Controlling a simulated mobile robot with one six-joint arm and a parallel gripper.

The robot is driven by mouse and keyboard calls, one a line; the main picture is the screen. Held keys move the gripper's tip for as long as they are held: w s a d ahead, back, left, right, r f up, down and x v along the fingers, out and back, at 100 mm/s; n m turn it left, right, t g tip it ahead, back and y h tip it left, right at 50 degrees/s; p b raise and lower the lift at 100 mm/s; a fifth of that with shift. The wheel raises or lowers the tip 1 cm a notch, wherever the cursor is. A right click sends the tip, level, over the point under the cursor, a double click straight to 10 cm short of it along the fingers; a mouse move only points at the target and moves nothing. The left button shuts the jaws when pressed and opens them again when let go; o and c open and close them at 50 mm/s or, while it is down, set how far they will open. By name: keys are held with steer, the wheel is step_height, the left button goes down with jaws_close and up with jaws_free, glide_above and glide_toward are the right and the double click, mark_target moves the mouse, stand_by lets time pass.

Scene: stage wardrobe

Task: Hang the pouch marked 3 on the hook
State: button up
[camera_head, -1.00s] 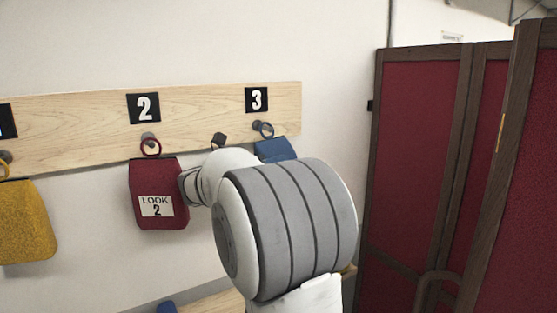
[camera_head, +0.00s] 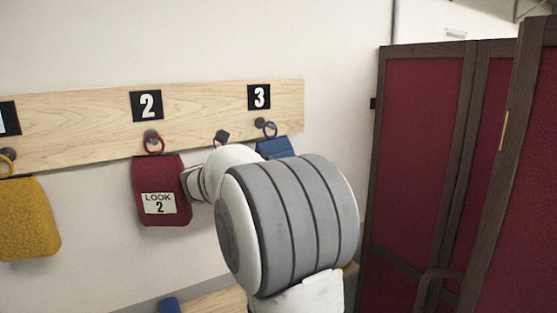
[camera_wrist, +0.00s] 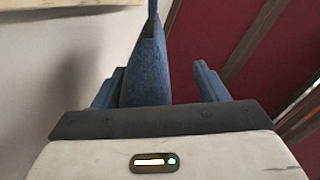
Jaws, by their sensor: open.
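The blue pouch (camera_head: 275,148) is under the number 3 sign, mostly hidden behind my arm. Its marking is not visible. Its ring (camera_head: 270,128) shows at the hook (camera_head: 259,123) below the 3; I cannot tell for certain that the ring is around the hook. In the wrist view the blue pouch (camera_wrist: 148,70) stands between the fingers of my gripper (camera_wrist: 157,84), close to the left finger and with a clear gap to the right one. My gripper is open. In the head view my arm hides it.
A wooden rail (camera_head: 75,126) runs along the wall. A red pouch (camera_head: 160,180) labelled LOOK 2 hangs under the 2, close beside my arm. A yellow pouch (camera_head: 27,218) hangs at far left. A red folding screen (camera_head: 415,170) stands at right. A blue object (camera_head: 169,305) shows at the bottom.

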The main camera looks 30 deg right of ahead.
steer(key=b+v, duration=0.1)
steer(key=v, duration=0.7)
steer(key=shift+s+b, duration=0.15)
steer(key=shift+b, duration=0.2)
steer(key=s+a+f+m+g+y, duration=0.1)
steer(key=s+a+f+m+y, duration=0.2)
steer(key=s+f+m+y, duration=0.35)
steer(key=s+a+f+m+g+y, duration=0.1)
steer(key=s+a+f+m+y, duration=0.15)
steer(key=s+f+m, duration=0.6)
steer(key=s+a+f+m+t+y, duration=0.1)
steer(key=s+a+f+m+y, duration=0.5)
steer(key=a, duration=0.6)
step_height(320, 180, down, 4)
steer(key=m+y, duration=0.2)
steer(key=m, duration=0.2)
steer(key=shift+s+r+t+y, duration=0.15)
steer(key=shift+s+t+y, duration=0.1)
steer(key=shift+t+y, duration=0.05)
steer(key=shift+o, duration=0.3)
